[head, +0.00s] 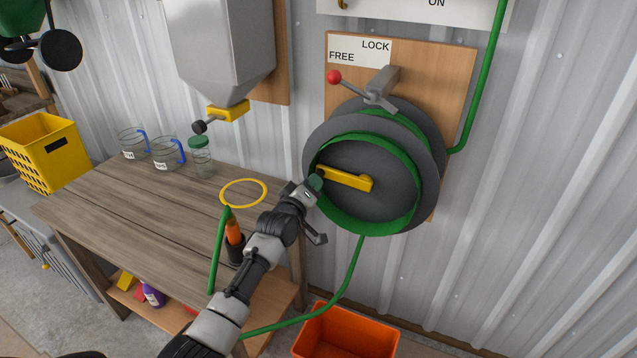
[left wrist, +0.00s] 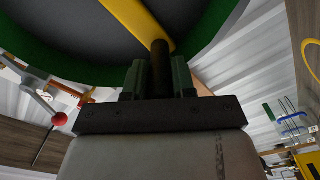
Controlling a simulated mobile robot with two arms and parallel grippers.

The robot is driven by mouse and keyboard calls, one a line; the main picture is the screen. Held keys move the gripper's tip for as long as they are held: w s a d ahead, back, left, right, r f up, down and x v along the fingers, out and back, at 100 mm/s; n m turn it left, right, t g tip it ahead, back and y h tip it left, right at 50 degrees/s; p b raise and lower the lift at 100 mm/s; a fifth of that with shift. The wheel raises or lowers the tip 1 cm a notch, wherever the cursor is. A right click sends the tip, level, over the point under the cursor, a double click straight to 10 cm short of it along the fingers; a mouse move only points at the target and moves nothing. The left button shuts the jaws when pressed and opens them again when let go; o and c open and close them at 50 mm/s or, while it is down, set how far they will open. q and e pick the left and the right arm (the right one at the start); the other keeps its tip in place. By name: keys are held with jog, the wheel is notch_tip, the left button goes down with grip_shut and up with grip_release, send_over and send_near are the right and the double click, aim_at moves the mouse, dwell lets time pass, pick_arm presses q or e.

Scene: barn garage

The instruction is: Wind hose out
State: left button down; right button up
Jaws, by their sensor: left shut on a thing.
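The hose reel (head: 400,195) is a dark grey drum on a wooden board on the wall, with green hose (head: 352,285) wound on it. Its yellow crank (head: 347,179) points left, toward my left gripper (head: 314,185). The left gripper is shut on the dark crank handle (left wrist: 160,70), seen between the fingers in the left wrist view. The red-knobbed lever (head: 350,84) above the reel points left, toward the FREE side of the FREE/LOCK label (head: 360,51). The hose hangs from the reel's bottom and runs left behind my arm; its orange nozzle (head: 234,232) is at the table. My right gripper is out of view.
The wooden table (head: 130,215) carries glass jugs, a jar (head: 199,156) and a yellow ring (head: 243,193). A grey hopper (head: 222,50) hangs above. An orange crate (head: 345,335) stands below the reel. A yellow crate (head: 45,152) is at left.

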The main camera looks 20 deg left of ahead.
pick_arm(q)
jog(key=d+f+n+b, duration=0.6)
jog(key=f+n, duration=0.6)
jog(key=n, duration=0.2)
jog(key=shift+s+d+n+b, duration=0.15)
jog(key=shift+d+n+b, duration=0.15)
jog(key=shift+d, duration=0.45)
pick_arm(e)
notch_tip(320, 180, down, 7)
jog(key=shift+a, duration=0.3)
pick_arm(q)
jog(key=c, duration=0.9)
grip_release()
jog(key=shift+r, duration=0.15)
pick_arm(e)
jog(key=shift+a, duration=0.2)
pick_arm(q)
jog(key=s+p, duration=0.1)
jog(key=s, duration=0.9)
jog(key=shift+s+a, duration=0.15)
jog(key=shift+s, duration=0.25)
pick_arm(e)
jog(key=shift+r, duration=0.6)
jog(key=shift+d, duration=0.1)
